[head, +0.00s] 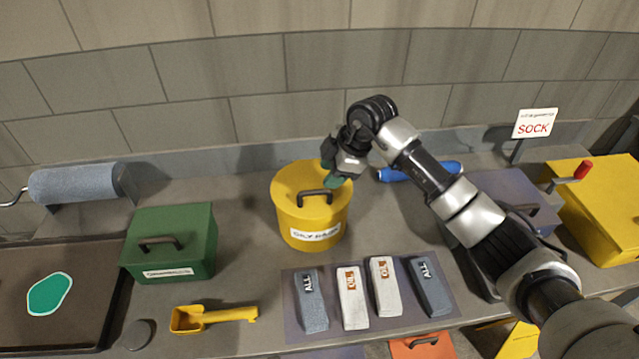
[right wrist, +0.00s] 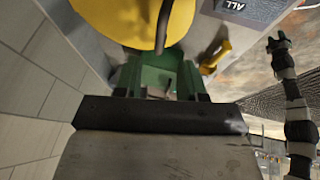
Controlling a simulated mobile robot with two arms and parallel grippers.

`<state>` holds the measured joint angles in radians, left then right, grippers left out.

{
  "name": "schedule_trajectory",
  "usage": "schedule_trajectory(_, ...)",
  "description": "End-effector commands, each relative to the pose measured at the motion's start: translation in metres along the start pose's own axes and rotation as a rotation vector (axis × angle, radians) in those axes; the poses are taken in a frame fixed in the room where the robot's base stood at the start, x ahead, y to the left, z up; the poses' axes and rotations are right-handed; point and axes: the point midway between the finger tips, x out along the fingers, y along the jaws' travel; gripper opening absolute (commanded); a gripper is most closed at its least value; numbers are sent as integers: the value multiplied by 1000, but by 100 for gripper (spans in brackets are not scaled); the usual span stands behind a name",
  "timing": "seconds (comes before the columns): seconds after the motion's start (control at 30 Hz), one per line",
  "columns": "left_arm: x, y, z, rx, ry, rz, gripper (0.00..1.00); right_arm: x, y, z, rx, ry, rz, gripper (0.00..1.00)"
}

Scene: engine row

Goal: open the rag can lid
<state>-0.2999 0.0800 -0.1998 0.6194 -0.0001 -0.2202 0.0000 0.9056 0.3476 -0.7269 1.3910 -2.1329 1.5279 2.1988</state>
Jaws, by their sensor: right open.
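The yellow rag can (head: 312,232) stands on the bench with a label on its front. Its round yellow lid (head: 288,182) lies shut on top, with a dark arched handle (head: 315,193). My right gripper (head: 335,178) is over the back right part of the lid, beside the handle. It is open, and I see nothing held in it. In the right wrist view the yellow lid (right wrist: 115,20) and its handle (right wrist: 163,28) lie beyond the green fingertips (right wrist: 158,75). Whether the fingers touch the lid is unclear. My left gripper (right wrist: 278,42) shows small in the right wrist view.
A green box (head: 170,243) stands left of the can, a yellow scoop (head: 215,318) in front left. Several labelled blocks lie on a mat (head: 290,322) in front. A blue object (head: 400,174) lies behind my right arm. The wall (head: 250,70) is close behind.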

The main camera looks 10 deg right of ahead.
Motion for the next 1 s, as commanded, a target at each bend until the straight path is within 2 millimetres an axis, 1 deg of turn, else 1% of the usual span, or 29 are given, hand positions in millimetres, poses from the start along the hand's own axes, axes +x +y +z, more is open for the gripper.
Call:
schedule_trajectory(0.03,-6,0,0,0,0,0,43,9,-1,-1,1,0,-6,40)
schedule_trajectory(0.1,-10,0,-1,0,0,0,43,22,0,-2,1,1,-5,40)
schedule_trajectory(0.2,-13,0,-1,0,0,0,43,40,-1,-2,0,2,-4,40)
schedule_trajectory(0.3,-15,0,-1,0,0,0,43,52,0,-1,-1,2,-2,40)
schedule_trajectory(0.4,-16,0,-2,0,0,0,43,60,0,-1,-1,2,-1,40)
schedule_trajectory(0.5,-17,0,-2,0,0,0,43,64,0,-1,-2,2,0,40)
schedule_trajectory(0.73,-16,0,-2,0,1,0,43,64,-1,0,-3,2,0,40)
schedule_trajectory(0.77,-16,0,-2,0,1,0,43,64,-1,0,-3,2,0,37)
schedule_trajectory(1.0,-16,0,-2,0,1,0,43,64,0,-1,-3,2,0,0)
